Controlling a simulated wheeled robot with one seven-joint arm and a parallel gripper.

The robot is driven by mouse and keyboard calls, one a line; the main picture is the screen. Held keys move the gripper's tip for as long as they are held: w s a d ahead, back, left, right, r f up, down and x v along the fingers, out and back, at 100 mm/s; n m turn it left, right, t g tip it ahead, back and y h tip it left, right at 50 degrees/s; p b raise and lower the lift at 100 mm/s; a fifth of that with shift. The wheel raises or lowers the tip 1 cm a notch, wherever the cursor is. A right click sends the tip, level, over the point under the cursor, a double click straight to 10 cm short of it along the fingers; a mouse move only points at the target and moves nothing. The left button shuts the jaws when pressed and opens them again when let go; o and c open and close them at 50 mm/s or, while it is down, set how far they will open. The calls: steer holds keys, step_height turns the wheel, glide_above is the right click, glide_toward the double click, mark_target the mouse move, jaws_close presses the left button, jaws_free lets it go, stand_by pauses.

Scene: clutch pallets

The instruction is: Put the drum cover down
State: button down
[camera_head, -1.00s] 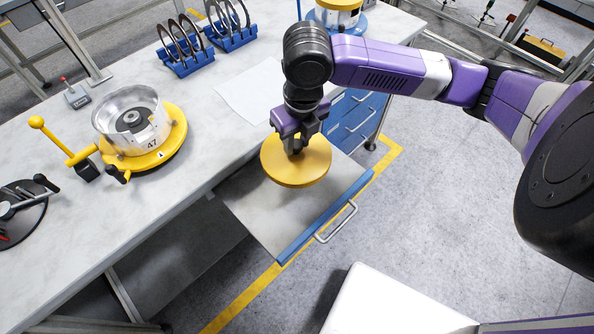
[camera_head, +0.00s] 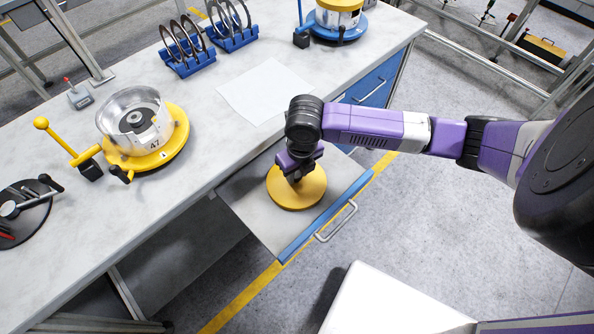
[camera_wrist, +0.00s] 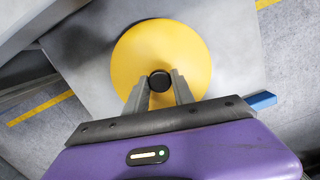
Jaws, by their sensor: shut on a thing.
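The drum cover (camera_head: 302,194) is a round yellow disc with a dark central knob. My gripper (camera_head: 294,180) is above its middle and shut on the knob. In the wrist view, the gripper's fingers (camera_wrist: 160,88) stand on both sides of the dark knob, and the yellow cover (camera_wrist: 135,60) spreads out around it. The cover is inside the outline of the open drawer (camera_head: 262,222), low over its grey floor or resting on it; I cannot tell which. The cover looks level.
The blue-fronted drawer juts out from the workbench (camera_head: 165,215). A metal drum marked 47 (camera_head: 150,140) sits on a yellow turntable (camera_head: 175,140) at the left. Blue racks (camera_head: 188,62) hold dark rings. A white sheet (camera_head: 265,90) lies on the bench near the drawer.

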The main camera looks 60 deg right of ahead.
steer(key=shift+f, duration=0.1)
steer(key=c, duration=1.1)
jaws_free()
steer(key=shift+o, duration=0.2)
